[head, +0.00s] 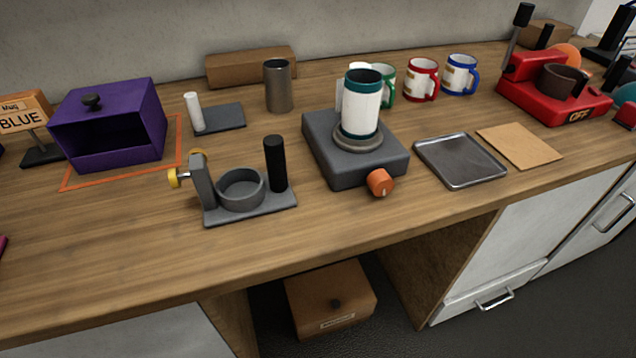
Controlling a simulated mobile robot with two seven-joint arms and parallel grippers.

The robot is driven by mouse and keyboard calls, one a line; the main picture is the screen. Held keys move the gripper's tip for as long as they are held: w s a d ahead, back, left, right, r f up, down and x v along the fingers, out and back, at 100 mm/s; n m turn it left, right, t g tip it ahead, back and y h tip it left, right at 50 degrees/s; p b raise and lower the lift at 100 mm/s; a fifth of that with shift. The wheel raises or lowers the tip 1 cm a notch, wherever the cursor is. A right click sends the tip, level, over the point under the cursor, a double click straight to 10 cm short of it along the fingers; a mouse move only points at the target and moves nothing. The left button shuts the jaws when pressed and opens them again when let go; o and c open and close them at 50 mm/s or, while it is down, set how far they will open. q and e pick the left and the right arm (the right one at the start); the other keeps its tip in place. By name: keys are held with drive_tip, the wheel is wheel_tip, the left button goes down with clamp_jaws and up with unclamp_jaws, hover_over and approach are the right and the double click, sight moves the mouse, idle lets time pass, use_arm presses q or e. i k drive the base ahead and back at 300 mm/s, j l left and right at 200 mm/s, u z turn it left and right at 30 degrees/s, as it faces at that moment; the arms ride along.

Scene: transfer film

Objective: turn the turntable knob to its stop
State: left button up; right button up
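The turntable (325,150) is a dark grey box in the middle of the wooden counter. Its orange knob (380,182) sits on the front face, toward the right, with a small light mark near its lower edge. A white cup with teal bands (361,105) stands upright on the round grey plate (358,141) on top of the turntable. Part of a white shape shows behind the cup. Neither of my grippers is in the head view, and nothing touches the knob.
Left of the turntable stands a grey fixture (241,190) with a ring, black post and yellow knob. A metal tray (460,160) and cork board (519,145) lie to the right. Mugs (421,80) stand behind. The counter before the knob is clear.

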sight(379, 182)
drive_tip(key=k+l+u, duration=0.1)
drive_tip(key=u, duration=0.25)
drive_tip(key=k+l+u, duration=0.1)
drive_tip(key=u, duration=0.25)
drive_tip(key=k+u, duration=0.1)
drive_tip(key=u, duration=0.2)
drive_tip(key=k+l, duration=0.1)
drive_tip(key=k, duration=0.2)
